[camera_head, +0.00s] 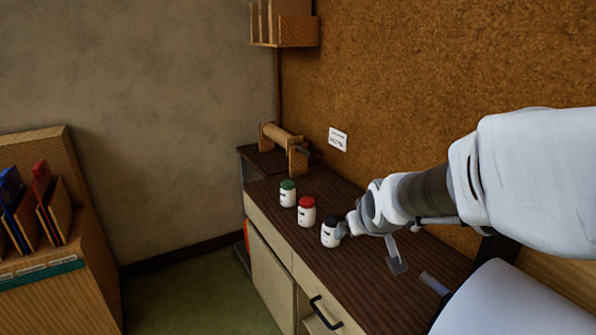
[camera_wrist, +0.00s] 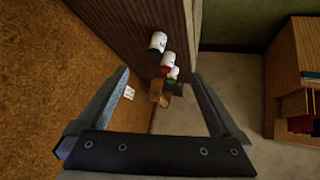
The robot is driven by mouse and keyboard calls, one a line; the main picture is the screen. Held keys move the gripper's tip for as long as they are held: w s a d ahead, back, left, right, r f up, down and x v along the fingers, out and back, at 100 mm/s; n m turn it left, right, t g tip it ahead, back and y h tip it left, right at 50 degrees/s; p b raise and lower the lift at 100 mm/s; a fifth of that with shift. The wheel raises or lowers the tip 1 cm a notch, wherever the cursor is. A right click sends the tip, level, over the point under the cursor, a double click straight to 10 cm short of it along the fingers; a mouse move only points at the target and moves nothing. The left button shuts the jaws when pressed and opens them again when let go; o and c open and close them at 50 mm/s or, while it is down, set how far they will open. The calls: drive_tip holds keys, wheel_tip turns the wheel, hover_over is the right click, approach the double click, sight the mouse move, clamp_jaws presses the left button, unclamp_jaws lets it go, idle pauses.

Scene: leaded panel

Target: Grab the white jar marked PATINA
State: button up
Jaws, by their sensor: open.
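Three white jars stand in a row on the dark wood counter (camera_head: 372,284): a green-lidded jar (camera_head: 288,195), a red-lidded jar (camera_head: 307,213) and a dark-lidded jar (camera_head: 330,234) nearest my arm. Their labels are too small to read, so I cannot tell which says PATINA. My gripper (camera_wrist: 160,78) is open and empty. In the wrist view, the dark-lidded jar (camera_wrist: 158,43) lies beyond the fingers, with the red-lidded jar (camera_wrist: 167,61) behind it and the green-lidded jar (camera_wrist: 174,73) farthest. In the head view, my arm's end slightly overlaps the dark-lidded jar's right side.
A wooden stand with a roller (camera_head: 283,138) is at the counter's far end. A small white sign (camera_head: 338,139) is on the cork-brown wall and a wooden shelf (camera_head: 290,30) hangs above. A wooden rack (camera_head: 60,270) stands at left, across open floor (camera_head: 200,290).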

drive_tip(key=w+f+t+y, duration=0.2)
drive_tip(key=w+f, duration=0.7)
drive_tip(key=w, duration=0.3)
drive_tip(key=m+t+b, duration=0.1)
drive_tip(key=t+b, duration=0.1)
drive_tip(key=t, duration=0.1)
approach(334, 223)
drive_tip(key=x, duration=1.3)
drive_tip(key=shift+s+f, duration=0.1)
clamp_jaws()
